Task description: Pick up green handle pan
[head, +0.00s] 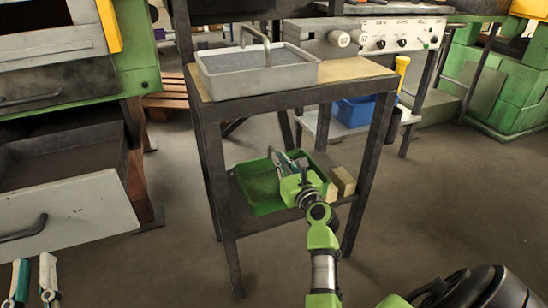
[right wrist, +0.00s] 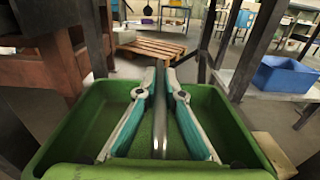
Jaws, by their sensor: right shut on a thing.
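The green pan (head: 250,186) sits on the lower shelf of a dark metal stand. It fills the lower part of the right wrist view (right wrist: 226,108), where its grey metal handle (right wrist: 161,120) runs up the middle. My right gripper (head: 290,158) is over the pan, and in the right wrist view its teal and white fingers (right wrist: 158,85) are shut on the handle from both sides. My arm hides part of the pan in the head view. My left gripper (head: 34,262) is open and empty at the bottom left, its two fingers apart.
Wooden blocks (head: 342,182) lie beside the pan on the shelf. The stand's dark legs (head: 224,250) frame it. An open drawer (head: 62,215) juts out at left. A blue bin (head: 352,111) is behind.

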